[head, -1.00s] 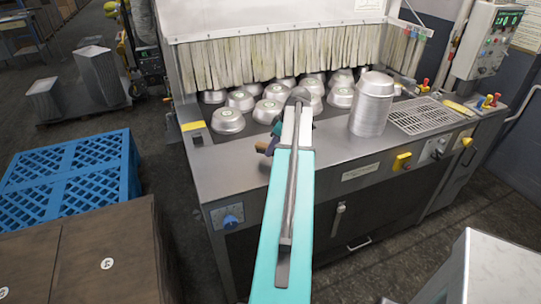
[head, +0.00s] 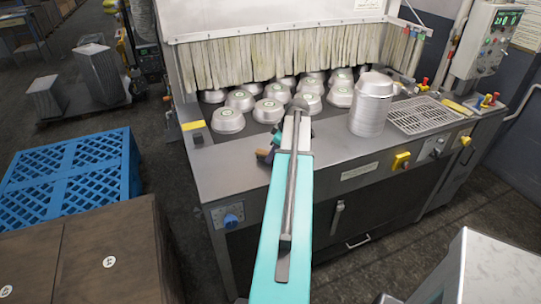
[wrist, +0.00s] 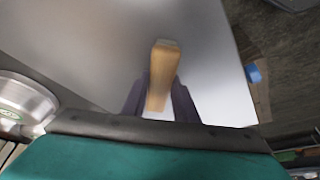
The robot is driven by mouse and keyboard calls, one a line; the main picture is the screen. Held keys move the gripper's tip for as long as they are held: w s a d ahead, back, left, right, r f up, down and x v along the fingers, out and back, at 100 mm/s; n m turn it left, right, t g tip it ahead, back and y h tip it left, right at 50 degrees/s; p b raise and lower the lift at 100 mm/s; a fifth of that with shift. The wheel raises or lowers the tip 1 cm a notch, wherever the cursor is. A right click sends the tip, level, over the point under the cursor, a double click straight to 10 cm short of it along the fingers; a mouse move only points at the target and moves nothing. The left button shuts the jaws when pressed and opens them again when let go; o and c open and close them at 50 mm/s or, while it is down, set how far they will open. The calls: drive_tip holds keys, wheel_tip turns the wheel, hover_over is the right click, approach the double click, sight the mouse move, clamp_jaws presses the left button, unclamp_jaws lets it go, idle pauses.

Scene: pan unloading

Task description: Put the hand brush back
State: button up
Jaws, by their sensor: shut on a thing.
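The hand brush shows in the wrist view as a pale wooden handle (wrist: 162,72) between the dark fingers of my gripper (wrist: 160,103), which is shut on it. Its bristles cannot be made out. The bare steel ledge (wrist: 90,45) lies beyond the handle; I cannot tell whether the brush touches it. In the head view my gripper (head: 266,156) shows only partly, left of my teal arm, over the front ledge of the steel machine (head: 235,172). The arm hides most of the gripper and brush there.
Several upturned metal pans (head: 228,120) stand behind the ledge, below a strip curtain (head: 270,55). A stack of pans (head: 370,105) stands to the right, beside a metal grate (head: 425,115). A blue pallet stack (head: 70,180) and brown boxes (head: 90,245) stand at left.

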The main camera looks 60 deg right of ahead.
drive_tip(key=shift+f, duration=0.15)
drive_tip(key=o, duration=1)
drive_tip(key=shift+o, duration=0.2)
drive_tip(key=shift+r, duration=0.25)
drive_tip(key=b+v, duration=0.3)
drive_tip(key=v, duration=0.8)
drive_tip(key=shift+r, duration=0.4)
drive_tip(key=shift+s, duration=0.1)
